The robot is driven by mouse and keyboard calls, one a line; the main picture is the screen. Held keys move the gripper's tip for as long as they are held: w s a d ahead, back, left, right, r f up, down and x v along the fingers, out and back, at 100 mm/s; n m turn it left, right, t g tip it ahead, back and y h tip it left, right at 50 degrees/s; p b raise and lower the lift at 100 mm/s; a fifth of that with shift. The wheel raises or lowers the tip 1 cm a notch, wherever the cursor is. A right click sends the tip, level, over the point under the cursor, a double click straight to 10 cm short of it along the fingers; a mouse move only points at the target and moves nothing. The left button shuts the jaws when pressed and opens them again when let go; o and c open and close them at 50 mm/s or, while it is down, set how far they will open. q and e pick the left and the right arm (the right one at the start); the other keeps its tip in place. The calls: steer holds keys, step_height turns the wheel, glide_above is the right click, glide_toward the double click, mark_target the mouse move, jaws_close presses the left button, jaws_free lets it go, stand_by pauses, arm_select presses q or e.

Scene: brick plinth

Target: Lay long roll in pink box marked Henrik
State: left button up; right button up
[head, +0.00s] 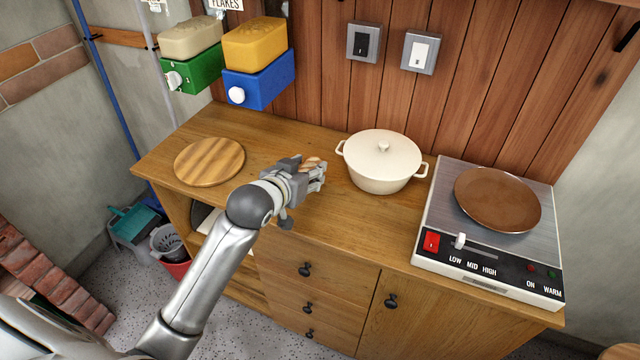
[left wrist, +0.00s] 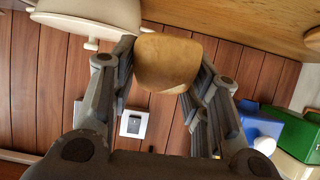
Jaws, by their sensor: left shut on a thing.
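My left gripper (head: 316,172) is shut on a tan bread roll (head: 311,162), over the wooden counter and left of the cream pot. In the left wrist view the roll (left wrist: 167,61) sits between the two fingers, its rounded end showing. The fingers and wrist hide most of its length, so I cannot tell how long it is. I see no pink box and no name Henrik in either view. My right gripper is not in view.
The cream lidded pot (head: 383,162) stands just right of the gripper. A hot plate with a brown disc (head: 497,199) is at the right, a round wooden board (head: 209,161) at the left. Blue (head: 262,84) and green dispensers hang behind. The counter's front middle is clear.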

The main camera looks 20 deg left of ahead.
arm_select(q)
glide_above(318, 196)
step_height(318, 196, down, 6)
steer(key=shift+w+f, duration=0.1)
steer(key=shift+w, duration=0.05)
step_height(318, 196, down, 3)
steer(key=shift+r+p, duration=0.15)
steer(key=shift+p, duration=0.2)
